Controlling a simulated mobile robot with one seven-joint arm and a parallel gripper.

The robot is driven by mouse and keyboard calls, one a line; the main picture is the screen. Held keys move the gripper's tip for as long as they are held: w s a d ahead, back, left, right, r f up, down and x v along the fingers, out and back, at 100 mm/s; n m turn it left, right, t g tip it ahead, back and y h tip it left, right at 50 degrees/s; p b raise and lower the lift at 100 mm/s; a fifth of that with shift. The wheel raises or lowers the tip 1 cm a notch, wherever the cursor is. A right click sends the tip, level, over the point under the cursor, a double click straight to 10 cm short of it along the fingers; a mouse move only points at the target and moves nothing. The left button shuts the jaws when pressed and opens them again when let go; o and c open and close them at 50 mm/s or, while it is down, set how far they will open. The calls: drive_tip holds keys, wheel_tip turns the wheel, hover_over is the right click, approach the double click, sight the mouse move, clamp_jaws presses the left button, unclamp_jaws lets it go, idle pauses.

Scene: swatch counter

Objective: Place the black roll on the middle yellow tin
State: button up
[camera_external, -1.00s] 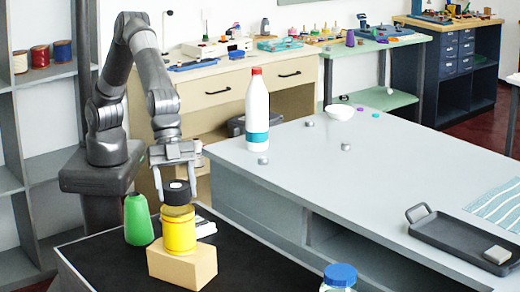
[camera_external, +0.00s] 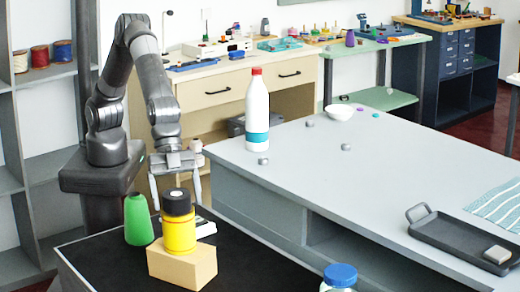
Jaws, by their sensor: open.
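The black roll (camera_external: 177,203) sits upright on top of a yellow tin (camera_external: 179,235). The yellow tin stands on a tan block (camera_external: 182,268) on the black surface. Only one yellow tin can be made out here. My gripper (camera_external: 176,198) is open, above and behind the roll in the view, with its fingers pointing down and apart. The roll and tin hide part of the gripper's surroundings, and I cannot tell the exact gap between fingers and roll.
A green cone-shaped spool (camera_external: 138,220) stands left of the tin. A white object (camera_external: 204,227) lies close behind the tin on the right. A blue-lidded jar (camera_external: 340,276) is at the front. A white bottle (camera_external: 257,115) stands on the grey counter (camera_external: 330,185).

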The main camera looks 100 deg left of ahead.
drive_tip(key=v, duration=1.2)
drive_tip(key=w+a+r+n+t+y, duration=0.1)
drive_tip(key=w+a+r+n+y, duration=0.15)
drive_tip(key=a, duration=1.35)
drive_tip(key=w+a+r+n+t+y, duration=0.1)
drive_tip(key=a+r+n+t, duration=0.2)
drive_tip(key=a, duration=1.3)
drive_tip(key=s+a+f+n, duration=0.1)
drive_tip(key=s+a+n, duration=0.1)
drive_tip(key=s+a, duration=0.3)
drive_tip(key=s+a+f+n+y, duration=0.1)
drive_tip(key=s+a+f+n, duration=0.1)
drive_tip(key=s+a, duration=0.4)
drive_tip(key=s+a+f+n+g+y, duration=0.1)
drive_tip(key=s+a, duration=0.4)
drive_tip(key=a, duration=0.9)
drive_tip(key=f+n, duration=0.1)
drive_tip(key=n, duration=0.1)
drive_tip(key=shift+s+n, duration=0.25)
drive_tip(key=shift+n, duration=0.1)
